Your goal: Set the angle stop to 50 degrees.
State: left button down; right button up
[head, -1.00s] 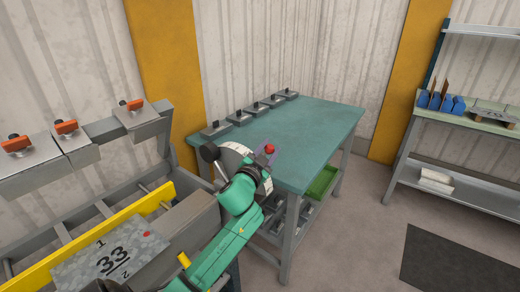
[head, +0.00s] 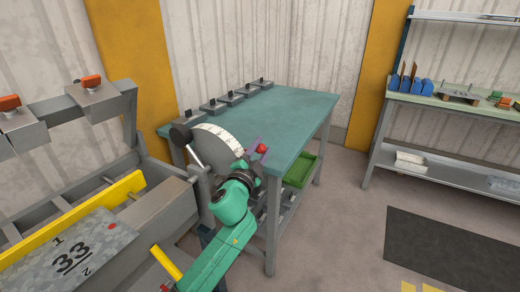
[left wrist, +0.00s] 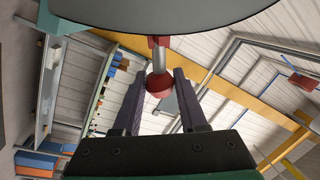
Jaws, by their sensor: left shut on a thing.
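The angle stop's grey dial (head: 222,145) has a pale scale along its upper edge, with marks too small to read. A black knob (head: 180,134) and a bright metal lever (head: 195,156) are on its left side. A red ball knob (head: 263,149) shows at its right. My left gripper (head: 254,153) reaches it from below, shut on the red knob. In the left wrist view the red knob (left wrist: 159,84) sits between the dark fingers, on a metal stem beneath the dial's rim (left wrist: 160,20). My right gripper is not in view.
A teal table (head: 270,115) with several grey blocks stands behind the dial. A shelf bench (head: 450,110) is at far right. The floor around the dark mat (head: 450,250) is clear.

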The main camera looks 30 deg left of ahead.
pick_arm(q)
jog(key=shift+c, duration=2.3)
grip_release()
jog(key=shift+s, duration=0.1)
jog(key=shift+s+f, duration=0.15)
jog(key=shift+s, duration=0.15)
jog(key=b+v, duration=0.3)
jog(key=v, duration=1)
jog(key=shift+s+d, duration=0.15)
jog(key=shift+s, duration=0.2)
